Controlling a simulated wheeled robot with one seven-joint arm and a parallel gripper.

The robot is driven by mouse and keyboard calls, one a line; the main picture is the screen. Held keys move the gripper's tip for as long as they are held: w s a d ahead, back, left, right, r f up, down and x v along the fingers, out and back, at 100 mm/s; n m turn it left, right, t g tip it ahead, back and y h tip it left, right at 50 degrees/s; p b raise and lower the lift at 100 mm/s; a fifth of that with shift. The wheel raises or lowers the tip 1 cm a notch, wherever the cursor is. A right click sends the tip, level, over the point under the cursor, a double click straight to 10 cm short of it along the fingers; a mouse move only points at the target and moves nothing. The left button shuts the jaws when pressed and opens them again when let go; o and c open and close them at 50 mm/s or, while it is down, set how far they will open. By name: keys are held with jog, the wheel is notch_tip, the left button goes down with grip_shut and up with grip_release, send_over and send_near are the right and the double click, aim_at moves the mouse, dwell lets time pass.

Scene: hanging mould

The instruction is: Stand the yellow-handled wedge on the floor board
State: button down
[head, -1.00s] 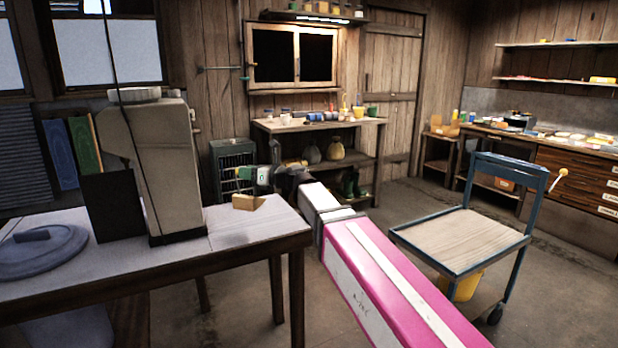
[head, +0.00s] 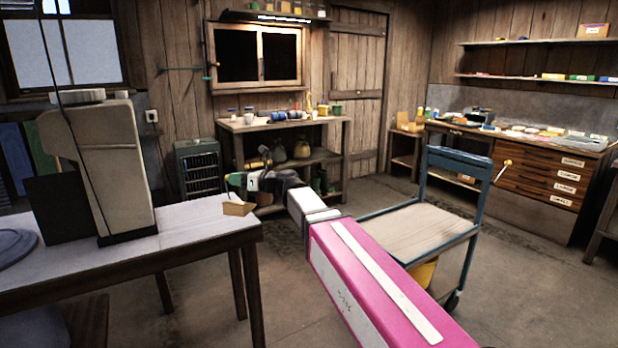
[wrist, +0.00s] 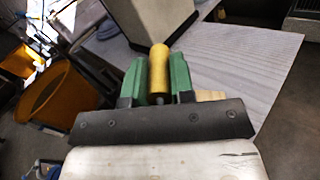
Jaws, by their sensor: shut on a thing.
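The wedge (head: 238,208) is a tan, tapered wooden block below my gripper (head: 263,183), near the table's right corner in the head view. In the wrist view its yellow handle (wrist: 158,70) stands between the two green fingers of my gripper (wrist: 160,75), which is shut on it. Part of the pale wooden body (wrist: 211,96) shows beside the right finger; a dark crossbar hides the rest. The wedge appears held over the table edge; its clearance from the top cannot be told. I cannot make out the floor board.
The pale table (head: 190,225) carries a tall grey machine (head: 115,170) at left. A blue trolley (head: 470,232) with a wooden deck stands right of my arm, a yellow bucket (head: 424,272) beneath it. Bare floor (head: 540,290) lies right. A workbench (head: 280,125) stands behind.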

jog(key=w+d+f+m+t, duration=0.1)
jog(key=d+f, duration=0.2)
jog(key=d, duration=0.4)
jog(key=d+f+t+h, duration=0.1)
jog(key=d+f, duration=0.3)
jog(key=d, duration=0.3)
jog(key=w+d+f+m+t, duration=0.1)
jog(key=d+f, duration=0.2)
jog(key=d, duration=0.4)
jog(key=s+d+f+m+t, duration=0.1)
jog(key=s+d+f, duration=0.2)
jog(key=d, duration=0.7)
jog(key=s+d+f+m+t+h, duration=0.1)
jog(key=d+f, duration=0.4)
jog(key=d, duration=0.6)
jog(key=shift+s+d+f+t+h, duration=0.15)
jog(key=shift+s+d+t+h, duration=0.25)
jog(key=shift+s, duration=0.7)
jog(key=shift+a, duration=0.25)
